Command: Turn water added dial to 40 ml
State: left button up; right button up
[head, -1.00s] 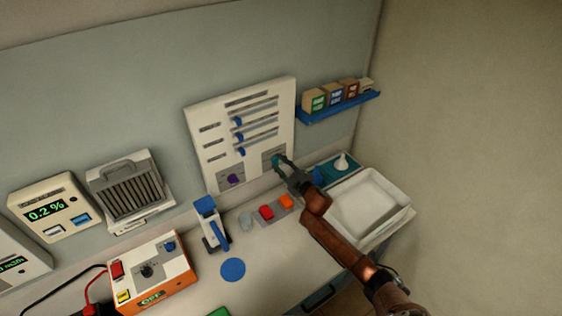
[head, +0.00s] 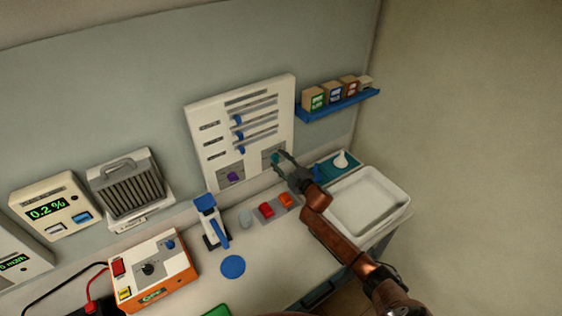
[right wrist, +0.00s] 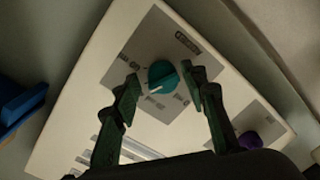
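The teal dial (right wrist: 162,75) sits on a grey plate of the white wall panel (right wrist: 75,112) in the right wrist view. It has a pale pointer line; the markings around it are too small to read surely. In the head view the dial (head: 275,159) is at the panel's lower right. My right gripper (right wrist: 160,85) is open, with one finger on each side of the dial; the fingers appear apart from it. In the head view the right gripper (head: 281,162) is in front of the panel's lower right. My left gripper is not in view.
A purple dial (head: 234,176) is at the panel's lower left, with blue sliders (head: 239,136) above. A blue shelf (head: 340,106) with small boxes is to the right. A white tray (head: 400,186), red and orange blocks (head: 267,210) and a blue-topped device (head: 210,222) are below.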

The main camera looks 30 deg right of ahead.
jog(key=shift+o, duration=0.3)
jog(key=shift+s+a+f, duration=0.1)
jog(key=s+d+r, duration=0.1)
jog(key=s, duration=1)
jog(key=shift+s+d, duration=0.35)
jog(key=shift+d, duration=0.05)
